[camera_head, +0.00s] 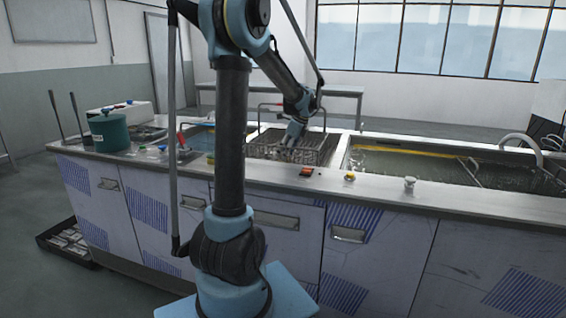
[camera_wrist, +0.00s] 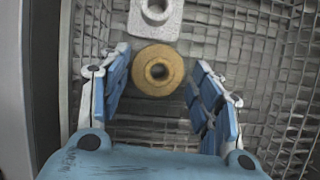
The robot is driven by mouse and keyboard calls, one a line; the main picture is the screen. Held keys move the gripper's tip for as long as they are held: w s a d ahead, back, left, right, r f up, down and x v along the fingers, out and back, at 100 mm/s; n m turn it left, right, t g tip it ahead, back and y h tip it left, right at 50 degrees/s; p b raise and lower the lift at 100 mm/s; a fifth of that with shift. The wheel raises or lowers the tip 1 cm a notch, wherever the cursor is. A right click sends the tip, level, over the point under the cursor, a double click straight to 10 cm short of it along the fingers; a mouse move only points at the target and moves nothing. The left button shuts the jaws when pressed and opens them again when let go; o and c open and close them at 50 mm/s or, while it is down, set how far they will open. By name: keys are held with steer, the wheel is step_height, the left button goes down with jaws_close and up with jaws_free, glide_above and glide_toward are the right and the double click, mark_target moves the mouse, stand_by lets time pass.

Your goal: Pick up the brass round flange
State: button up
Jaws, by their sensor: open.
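The brass round flange (camera_wrist: 137,72) shows in the wrist view as a gold disc with a dark centre hole. It lies in the wire mesh basket (camera_wrist: 250,80). My gripper (camera_wrist: 160,98) is open, with a blue-padded finger on each side of the flange. The fingers do not appear to touch it. In the head view my gripper (camera_head: 294,138) reaches down into the basket (camera_head: 318,158), and the flange cannot be made out there.
A pale grey square part with a round hole (camera_wrist: 154,14) lies just beyond the flange. Basket walls rise close on the sides. A water-filled tank (camera_head: 430,165) is to the right. A green pot (camera_head: 109,133) stands at the counter's left end.

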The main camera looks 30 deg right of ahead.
steer(key=shift+w+a+f, duration=0.1)
steer(key=shift+w+f, duration=0.05)
steer(key=shift+f, duration=0.4)
steer(key=c, duration=1.1)
